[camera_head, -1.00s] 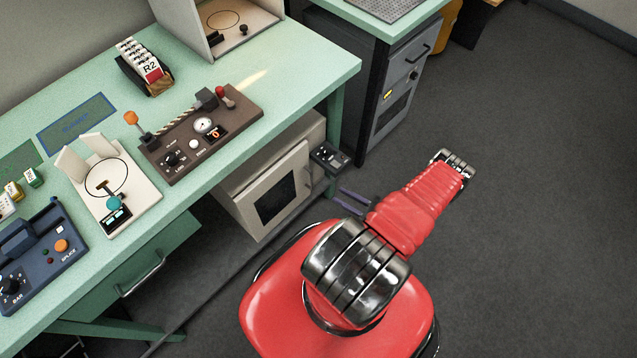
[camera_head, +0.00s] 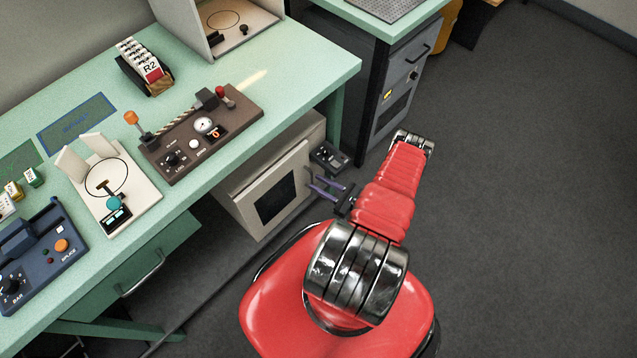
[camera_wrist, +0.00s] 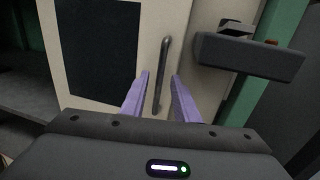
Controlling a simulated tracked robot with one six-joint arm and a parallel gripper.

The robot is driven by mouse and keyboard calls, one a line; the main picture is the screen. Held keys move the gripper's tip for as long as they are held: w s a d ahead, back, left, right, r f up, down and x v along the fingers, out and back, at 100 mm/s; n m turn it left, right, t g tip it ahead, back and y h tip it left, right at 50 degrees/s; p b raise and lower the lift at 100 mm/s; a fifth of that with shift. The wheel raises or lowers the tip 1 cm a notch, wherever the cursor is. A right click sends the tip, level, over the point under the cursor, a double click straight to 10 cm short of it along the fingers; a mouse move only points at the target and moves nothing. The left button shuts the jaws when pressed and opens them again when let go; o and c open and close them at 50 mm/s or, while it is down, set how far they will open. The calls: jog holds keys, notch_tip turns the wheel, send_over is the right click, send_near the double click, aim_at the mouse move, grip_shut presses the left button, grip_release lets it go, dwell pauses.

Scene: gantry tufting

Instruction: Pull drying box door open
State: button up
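The drying box (camera_head: 287,150) is a beige cabinet under the green table. Its door (camera_head: 250,212) is closed, with a dark window (camera_head: 278,200) and an upright metal handle (camera_head: 308,178) near the right edge. In the wrist view, the door (camera_wrist: 125,20) fills the middle, and the handle (camera_wrist: 165,60) stands upright, slightly tilted. My gripper (camera_wrist: 160,76) is open, with purple fingers on either side of the handle's lower part and gaps to it. In the head view, my gripper (camera_head: 318,188) is just in front of the handle. I cannot tell whether the handle is fully between the fingers.
A small dark control unit (camera_head: 329,157) sticks out right of the door; it also shows in the wrist view (camera_wrist: 250,55). A green table leg (camera_head: 335,120) and a grey drawer cabinet (camera_head: 400,85) stand beyond. The floor (camera_head: 520,200) to the right is clear.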

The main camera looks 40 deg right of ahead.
jog(key=shift+w+a, duration=0.1)
jog(key=shift+w, duration=0.35)
jog(key=shift+c, duration=0.5)
grip_shut()
